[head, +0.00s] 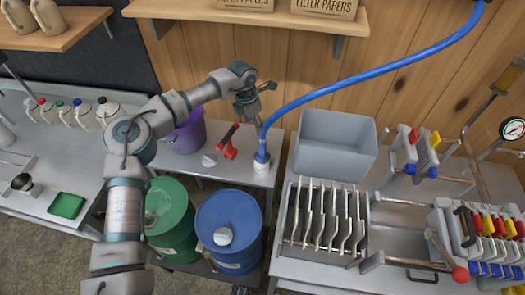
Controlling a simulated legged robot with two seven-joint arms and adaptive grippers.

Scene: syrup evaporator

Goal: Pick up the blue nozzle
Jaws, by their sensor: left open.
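The blue nozzle (262,149) stands upright at the lower end of a blue hose, its bottom in a white cup-like holder (260,166) on the metal bench. The hose rises from it and curves up to the right. My left gripper (260,108) is open and empty, above and slightly behind the nozzle in the picture, close to the hose. It appears apart from the nozzle, though the exact depth gap is hard to tell.
A red-handled tool (229,141) and a purple bucket (186,134) are left of the nozzle. A grey bin (335,145) stands close on its right. Green (170,218) and blue (229,232) drums stand below. A wooden shelf (250,14) overhangs the back.

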